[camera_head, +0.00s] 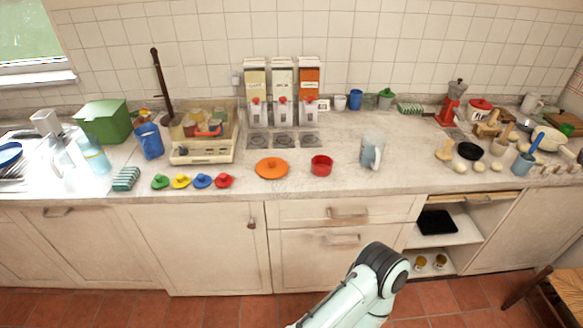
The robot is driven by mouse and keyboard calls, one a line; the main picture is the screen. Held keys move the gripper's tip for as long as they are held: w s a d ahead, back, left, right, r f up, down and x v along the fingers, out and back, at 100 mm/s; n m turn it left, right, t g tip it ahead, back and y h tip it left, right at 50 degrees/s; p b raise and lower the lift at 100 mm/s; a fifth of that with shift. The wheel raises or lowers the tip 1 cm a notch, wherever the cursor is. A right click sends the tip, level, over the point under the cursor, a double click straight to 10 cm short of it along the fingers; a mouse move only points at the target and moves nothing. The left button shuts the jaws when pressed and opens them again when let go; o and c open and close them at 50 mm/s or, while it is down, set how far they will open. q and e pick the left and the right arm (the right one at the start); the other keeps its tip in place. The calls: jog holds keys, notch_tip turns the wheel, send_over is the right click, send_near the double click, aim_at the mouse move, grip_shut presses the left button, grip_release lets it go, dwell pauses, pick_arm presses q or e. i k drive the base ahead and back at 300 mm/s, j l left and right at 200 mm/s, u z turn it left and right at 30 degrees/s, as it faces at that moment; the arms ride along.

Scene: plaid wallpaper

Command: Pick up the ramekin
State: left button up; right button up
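A small round red dish (321,166), which looks like the ramekin, sits upright on the light countertop (300,185) near its front edge. It is open at the top and nothing touches it. One of my arms shows at the bottom centre, in front of the drawers, with a dark rounded joint at its upper end. Neither of my grippers shows in this view.
An orange lid (272,168) lies left of the dish, and a pale blue pitcher (372,151) stands to its right. Several coloured lids lie further left. Dispensers (282,92) stand behind. The counter right around the dish is clear.

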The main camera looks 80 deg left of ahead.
aim_at(322, 165)
jog(key=u, duration=2.35)
